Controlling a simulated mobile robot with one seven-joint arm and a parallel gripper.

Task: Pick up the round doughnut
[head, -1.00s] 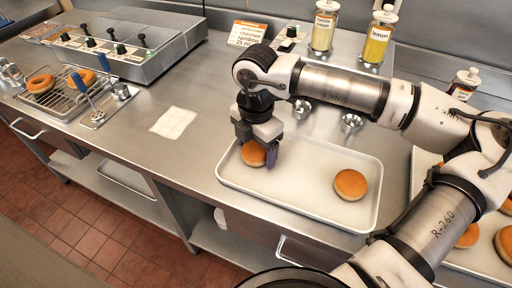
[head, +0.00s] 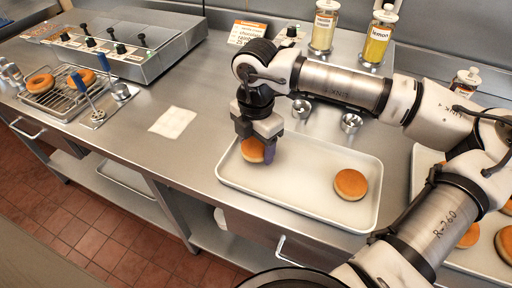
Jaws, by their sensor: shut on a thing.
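A round golden-brown doughnut (head: 251,151) with no visible hole is at the left part of a white-rimmed tray (head: 305,215). My gripper (head: 259,148) points down and is shut on this doughnut, with one dark finger on its right side; the other finger is mostly hidden. I cannot tell whether the doughnut is clear of the tray floor. A second round doughnut (head: 350,185) lies at the right of the same tray, apart from my gripper.
Another tray with several doughnuts (head: 505,243) is at the right, partly behind my arm. Ring doughnuts (head: 40,83) sit on a wire rack at the left. A white paper square (head: 174,122) lies on the counter. Bottles (head: 378,38) and small metal cups (head: 351,123) stand behind.

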